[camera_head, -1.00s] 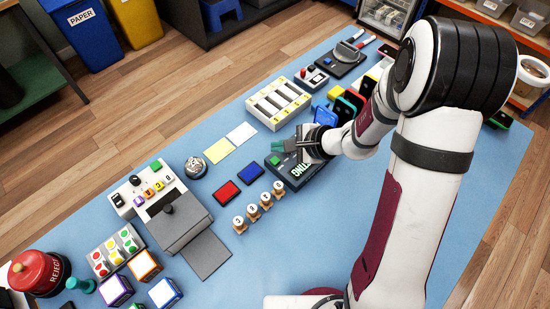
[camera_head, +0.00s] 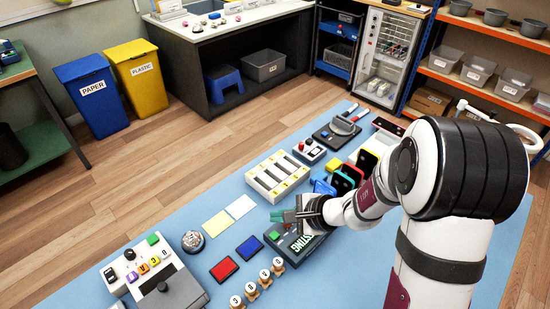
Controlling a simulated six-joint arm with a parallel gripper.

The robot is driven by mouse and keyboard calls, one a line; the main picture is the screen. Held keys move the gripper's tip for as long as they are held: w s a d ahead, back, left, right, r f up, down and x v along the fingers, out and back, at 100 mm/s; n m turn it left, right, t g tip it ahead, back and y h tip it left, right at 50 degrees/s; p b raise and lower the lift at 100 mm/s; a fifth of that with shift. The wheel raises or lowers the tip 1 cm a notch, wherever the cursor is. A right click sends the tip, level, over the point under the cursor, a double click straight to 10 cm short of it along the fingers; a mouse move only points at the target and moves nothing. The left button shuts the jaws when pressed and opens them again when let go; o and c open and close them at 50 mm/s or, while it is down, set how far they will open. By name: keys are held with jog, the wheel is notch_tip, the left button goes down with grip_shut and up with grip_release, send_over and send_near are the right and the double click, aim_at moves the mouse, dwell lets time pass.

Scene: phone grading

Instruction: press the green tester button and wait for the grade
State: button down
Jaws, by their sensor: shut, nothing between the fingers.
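The dark tester box (camera_head: 293,250) lies on the blue mat, partly hidden by my wrist. Its screen (camera_head: 304,243) shows bright letters; "STING" can be read and the start is covered. The green tester button (camera_head: 274,236) shows at the box's left end. No grade can be read.
Red (camera_head: 224,268) and blue (camera_head: 250,246) pads and several numbered stamps (camera_head: 265,277) lie left and in front of the tester. A slotted white tray (camera_head: 277,176) and coloured phone holders (camera_head: 343,181) stand behind. Another machine (camera_head: 158,270) with a green button is at left.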

jog(key=s+a+r+n+g, duration=0.35)
jog(key=s+r+n, duration=0.35)
jog(key=s+r, duration=0.45)
jog(key=s+d+n+g+h, duration=0.1)
jog(key=s+d+n+h, duration=0.2)
jog(key=s, duration=1.1)
jog(key=d+h, duration=0.3)
jog(key=d, duration=0.3)
jog(key=shift+s+d+f+g, duration=0.2)
jog(key=shift+f+g, duration=0.15)
